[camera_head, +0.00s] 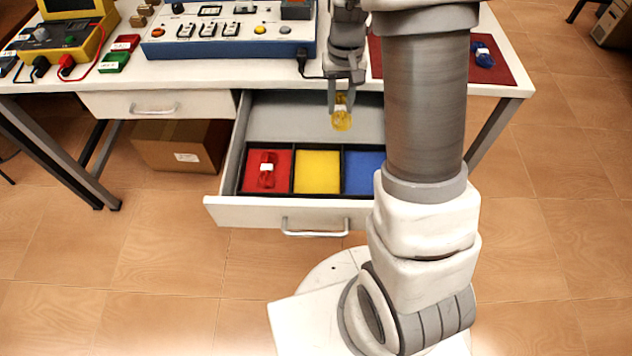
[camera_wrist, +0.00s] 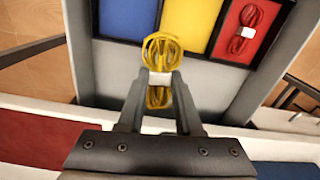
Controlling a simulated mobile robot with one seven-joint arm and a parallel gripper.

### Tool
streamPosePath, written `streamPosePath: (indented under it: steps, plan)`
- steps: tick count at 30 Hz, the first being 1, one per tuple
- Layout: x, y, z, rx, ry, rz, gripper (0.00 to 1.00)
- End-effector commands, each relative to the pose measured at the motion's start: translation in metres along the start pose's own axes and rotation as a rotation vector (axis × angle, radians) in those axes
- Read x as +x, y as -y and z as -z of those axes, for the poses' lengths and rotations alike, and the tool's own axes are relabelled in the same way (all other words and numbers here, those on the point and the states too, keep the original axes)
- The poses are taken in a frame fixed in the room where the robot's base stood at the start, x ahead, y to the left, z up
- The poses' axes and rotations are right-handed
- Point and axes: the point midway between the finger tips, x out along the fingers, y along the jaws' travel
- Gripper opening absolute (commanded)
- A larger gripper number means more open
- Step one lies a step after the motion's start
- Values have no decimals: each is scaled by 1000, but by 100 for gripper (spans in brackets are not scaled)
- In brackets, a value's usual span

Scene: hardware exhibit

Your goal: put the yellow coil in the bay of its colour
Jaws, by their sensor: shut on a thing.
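The yellow coil (camera_head: 342,117) hangs upright between the fingers of my gripper (camera_head: 341,97), which is shut on it above the open drawer (camera_head: 262,211). In the wrist view the yellow coil (camera_wrist: 163,52) has a white band at its middle, between the fingertips of my gripper (camera_wrist: 159,79). The drawer holds a red bay (camera_head: 282,184), a yellow bay (camera_head: 317,172) and a blue bay (camera_head: 362,173). The yellow bay (camera_wrist: 190,22) looks empty. A red coil (camera_head: 267,170) lies in the red bay. My arm hides the right part of the drawer.
On the white bench (camera_head: 130,73) stand a blue control panel (camera_head: 230,35), a yellow meter case (camera_head: 60,38) and red and green blocks. A blue coil (camera_head: 482,55) lies on a dark red mat (camera_head: 510,72) at the right. A cardboard box (camera_head: 180,147) stands under the bench.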

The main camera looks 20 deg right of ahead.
Motion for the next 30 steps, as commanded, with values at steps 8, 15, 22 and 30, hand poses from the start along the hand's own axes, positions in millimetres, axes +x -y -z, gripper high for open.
streamPosePath:
  steps: [8, 15, 22, 30]
  plan:
    - [17, -34, 3, 95, -3, -7, 0]
    - [31, -19, -12, 105, -1, -9, 0]
    - [65, 23, -44, 101, 0, -9, 0]
    - [85, 52, -66, 106, -2, -9, 0]
